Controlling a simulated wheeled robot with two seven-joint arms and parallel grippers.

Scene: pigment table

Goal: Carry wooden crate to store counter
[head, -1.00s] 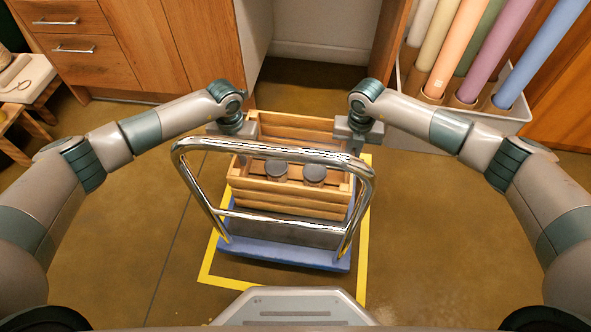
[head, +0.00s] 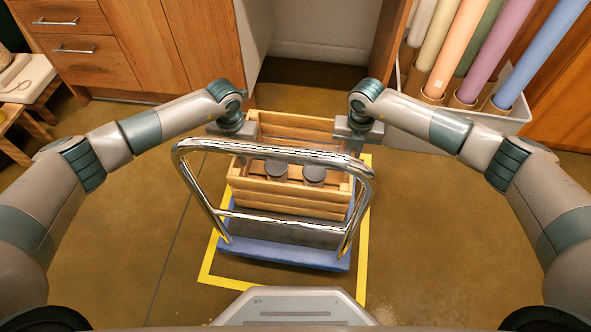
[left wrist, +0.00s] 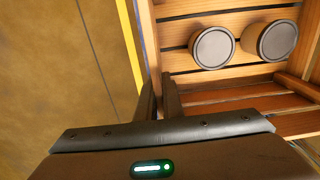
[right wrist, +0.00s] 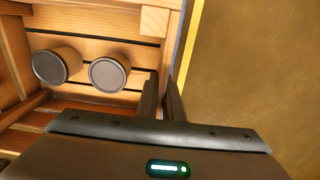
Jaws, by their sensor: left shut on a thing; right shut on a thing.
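The wooden crate (head: 290,198) is slatted and holds two dark-lidded jars (head: 314,173). It sits on or just over a blue-decked trolley (head: 285,254) with a chrome handle (head: 275,152) in front of it. My left gripper (head: 240,140) is shut on the crate's left side wall; in the left wrist view its fingers (left wrist: 160,97) straddle the wall. My right gripper (head: 352,142) is shut on the right side wall; in the right wrist view its fingers (right wrist: 163,98) straddle that wall. I cannot tell whether the crate's underside touches the deck.
Yellow tape (head: 363,258) marks the floor around the trolley. Wooden drawers (head: 85,48) stand at the back left. A white bin (head: 515,112) with coloured rolls (head: 540,50) stands at the back right. A small stool (head: 28,85) is at the far left.

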